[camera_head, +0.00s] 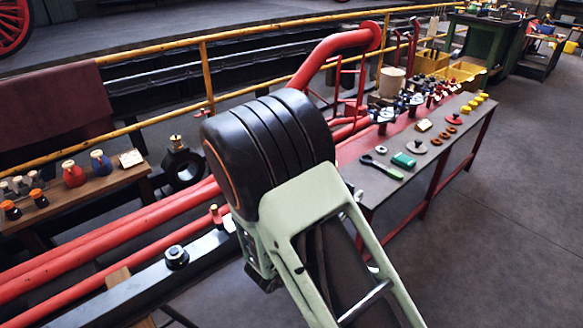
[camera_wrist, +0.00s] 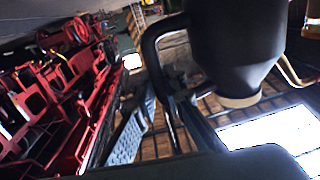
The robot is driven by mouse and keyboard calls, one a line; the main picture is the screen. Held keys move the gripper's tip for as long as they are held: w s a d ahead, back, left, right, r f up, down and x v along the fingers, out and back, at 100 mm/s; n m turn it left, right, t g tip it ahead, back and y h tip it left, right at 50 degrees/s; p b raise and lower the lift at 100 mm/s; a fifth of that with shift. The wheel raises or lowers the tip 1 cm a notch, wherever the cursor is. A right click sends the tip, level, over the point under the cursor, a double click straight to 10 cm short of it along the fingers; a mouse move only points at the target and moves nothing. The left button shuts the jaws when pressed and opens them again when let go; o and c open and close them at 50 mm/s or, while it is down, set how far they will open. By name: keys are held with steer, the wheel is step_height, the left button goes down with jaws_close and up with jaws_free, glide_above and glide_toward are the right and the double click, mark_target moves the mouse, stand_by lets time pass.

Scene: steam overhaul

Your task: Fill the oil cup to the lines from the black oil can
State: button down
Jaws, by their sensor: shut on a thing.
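The black oil can (camera_wrist: 240,45) is large and close in the wrist view at upper right, with a dark looped handle (camera_wrist: 152,50) on its left and a pale rim at its lower end. My gripper (camera_wrist: 182,95) is shut on it, though its fingers are dark and hard to make out. In the head view my arm hides the gripper and the can. A small brass-topped fitting (camera_head: 176,140) stands above a black ring-shaped part; it may be the oil cup, but I cannot tell. Its lines and oil level cannot be seen.
A wooden bench (camera_head: 95,197) at left holds a red can (camera_head: 73,174), a blue can (camera_head: 100,162) and small jars. A long grey bench (camera_head: 385,190) at right holds tools and fittings. Red rods (camera_head: 120,243) and yellow railing (camera_head: 255,30) cross the scene. The right floor is clear.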

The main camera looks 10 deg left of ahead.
steer(key=shift+r, duration=0.1)
stand_by(0.4)
steer(key=shift+s+d+r, duration=0.1)
steer(key=s+d+r+p, duration=0.2)
steer(key=s+d+r, duration=0.1)
steer(key=s+d, duration=0.4)
steer(key=w+d+r+n+t+y, duration=0.2)
steer(key=w+r+n+y, duration=0.1)
steer(key=w+y, duration=0.3)
steer(key=w+d+r+n+t+y, duration=0.1)
steer(key=w+d+r+n+y, duration=0.2)
steer(key=w, duration=0.6)
steer(key=s+a+r+m+g+h+p, duration=0.1)
steer(key=s+r+m+h+p, duration=0.4)
steer(key=p, duration=1.8)
steer(key=s+r+g+h, duration=0.1)
steer(key=s+r+h, duration=0.2)
steer(key=s+r, duration=0.2)
steer(key=shift+p+v, duration=0.3)
steer(key=shift+v, duration=0.5)
